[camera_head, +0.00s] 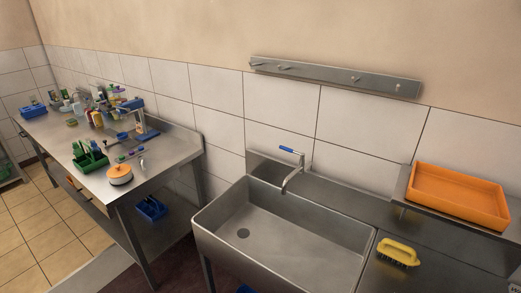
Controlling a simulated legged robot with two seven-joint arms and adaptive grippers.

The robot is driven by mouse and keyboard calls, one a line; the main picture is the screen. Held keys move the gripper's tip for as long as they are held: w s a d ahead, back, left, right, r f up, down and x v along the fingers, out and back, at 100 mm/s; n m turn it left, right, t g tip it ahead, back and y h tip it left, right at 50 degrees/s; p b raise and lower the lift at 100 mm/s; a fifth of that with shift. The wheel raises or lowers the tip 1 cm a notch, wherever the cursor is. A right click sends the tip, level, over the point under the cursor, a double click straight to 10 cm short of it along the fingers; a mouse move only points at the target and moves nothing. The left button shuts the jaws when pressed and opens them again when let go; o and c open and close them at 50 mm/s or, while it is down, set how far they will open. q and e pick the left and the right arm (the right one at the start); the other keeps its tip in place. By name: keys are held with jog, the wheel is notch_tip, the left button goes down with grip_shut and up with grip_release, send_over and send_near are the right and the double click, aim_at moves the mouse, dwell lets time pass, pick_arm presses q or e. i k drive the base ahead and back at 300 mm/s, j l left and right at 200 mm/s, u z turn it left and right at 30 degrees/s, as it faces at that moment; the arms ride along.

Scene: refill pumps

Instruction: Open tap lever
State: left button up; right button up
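The tap (293,172) is a metal spout that stands at the back edge of the steel sink (310,230) and curves down over the basin. Its lever (286,149) has a blue handle at the top, pointing to the left. No water shows at the spout. The basin looks empty, with a dark drain at its left. Neither of my grippers is in view.
An orange tray (459,196) sits at the right of the counter, and a yellow-handled brush (398,251) lies in front of it. A steel table (75,141) with bottles and caddies stands at the left. A hook rail (335,76) hangs on the wall above.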

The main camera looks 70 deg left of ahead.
aim_at(302, 155)
jog(key=u, duration=1.9)
jog(key=i+j, duration=0.15)
